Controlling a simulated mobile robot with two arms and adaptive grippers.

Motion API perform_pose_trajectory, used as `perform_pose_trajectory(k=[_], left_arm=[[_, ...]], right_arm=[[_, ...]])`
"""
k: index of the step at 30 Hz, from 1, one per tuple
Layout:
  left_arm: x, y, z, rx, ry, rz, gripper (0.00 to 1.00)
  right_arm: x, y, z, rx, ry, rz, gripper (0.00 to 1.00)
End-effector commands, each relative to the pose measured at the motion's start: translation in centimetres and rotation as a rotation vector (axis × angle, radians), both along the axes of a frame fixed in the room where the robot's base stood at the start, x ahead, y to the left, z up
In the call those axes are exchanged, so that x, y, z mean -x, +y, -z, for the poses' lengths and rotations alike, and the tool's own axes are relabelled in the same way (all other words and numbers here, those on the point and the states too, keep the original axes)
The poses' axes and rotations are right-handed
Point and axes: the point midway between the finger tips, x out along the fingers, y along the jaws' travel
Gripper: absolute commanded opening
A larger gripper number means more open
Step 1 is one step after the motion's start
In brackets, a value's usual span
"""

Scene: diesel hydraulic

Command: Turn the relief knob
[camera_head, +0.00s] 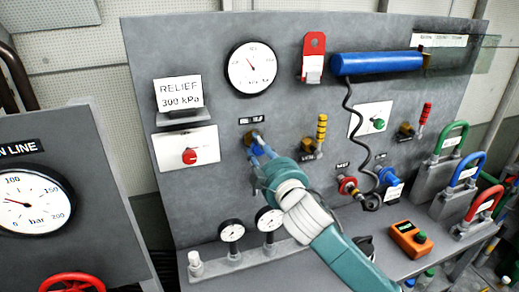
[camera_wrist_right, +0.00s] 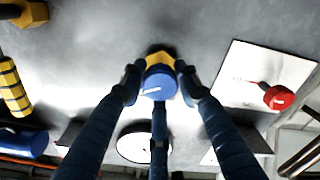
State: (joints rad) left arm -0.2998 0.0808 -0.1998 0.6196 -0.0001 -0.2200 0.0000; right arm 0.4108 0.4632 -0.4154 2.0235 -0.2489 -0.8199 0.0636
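The relief knob shows in the right wrist view as a round blue knob (camera_wrist_right: 158,83) with a white mark, on a yellow hexagonal base (camera_wrist_right: 159,60) on the grey panel. My right gripper (camera_wrist_right: 160,82) has its dark fingertips on both sides of the knob, seemingly touching it, with another finger below. In the head view my right gripper (camera_head: 259,150) reaches the panel under a small black label (camera_head: 251,120) and hides most of the knob; the brass base (camera_head: 255,136) shows. A card (camera_head: 179,93) reads "RELIEF 300 kPa". My left gripper is not in view.
A round gauge (camera_head: 253,69) sits above the knob. A red knob on a white plate (camera_head: 187,146) is to its left, a yellow-handled valve (camera_head: 317,138) to its right. Small gauges (camera_head: 231,231) stand below, beside my arm. A blue cylinder (camera_head: 377,63) is at upper right.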

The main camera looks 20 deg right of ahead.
Motion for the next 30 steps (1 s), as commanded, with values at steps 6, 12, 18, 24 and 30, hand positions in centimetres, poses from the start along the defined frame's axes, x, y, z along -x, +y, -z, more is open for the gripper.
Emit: perform_pose_trajectory(k=[6, 12, 18, 24, 30], left_arm=[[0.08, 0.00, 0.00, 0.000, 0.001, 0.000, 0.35], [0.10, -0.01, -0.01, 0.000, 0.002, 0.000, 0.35], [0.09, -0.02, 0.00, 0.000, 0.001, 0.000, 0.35], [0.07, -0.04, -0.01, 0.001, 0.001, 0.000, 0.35], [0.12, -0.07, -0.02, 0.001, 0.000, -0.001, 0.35]], right_arm=[[0.00, 0.02, 0.37, -0.032, 0.009, 0.001, 0.06], [-0.01, 0.00, 0.41, -0.082, 0.011, 0.000, 0.06], [-0.01, -0.01, 0.48, -0.081, 0.013, 0.002, 0.44], [-0.01, -0.01, 0.31, -0.080, 0.009, 0.001, 0.51], [0.36, 0.00, 0.24, -0.080, 0.008, 0.000, 0.51]])
